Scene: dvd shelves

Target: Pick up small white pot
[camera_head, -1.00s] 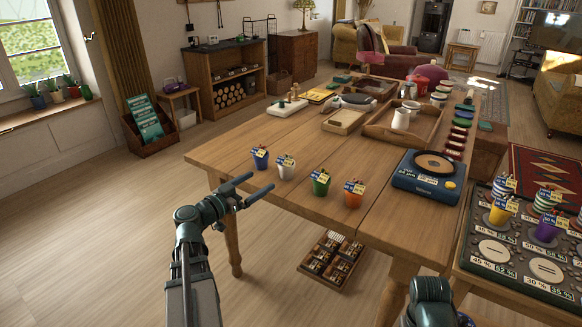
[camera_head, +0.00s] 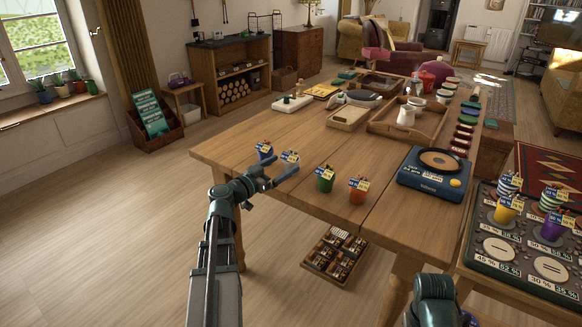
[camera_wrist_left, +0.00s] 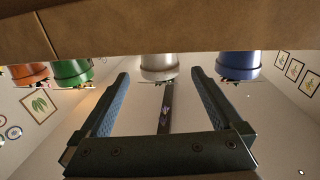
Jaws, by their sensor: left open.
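The small white pot (camera_head: 289,158) stands on the wooden table near its front left edge, with a label on it. In the head view the fingers partly hide it. My left gripper (camera_head: 283,165) is open, and its fingers point at the white pot. In the left wrist view, which looks upside down, the white pot (camera_wrist_left: 159,67) shows just beyond and between the two open fingertips (camera_wrist_left: 159,75). I cannot tell whether the fingers touch it. My right gripper is not in view; only part of my right arm shows at the bottom.
A blue pot (camera_head: 265,150) stands close to the left of the white pot, near one finger. A green pot (camera_head: 325,180) and an orange pot (camera_head: 358,191) stand to the right. A blue scale (camera_head: 433,174) is farther right. The table (camera_head: 260,125) behind the pots is clear.

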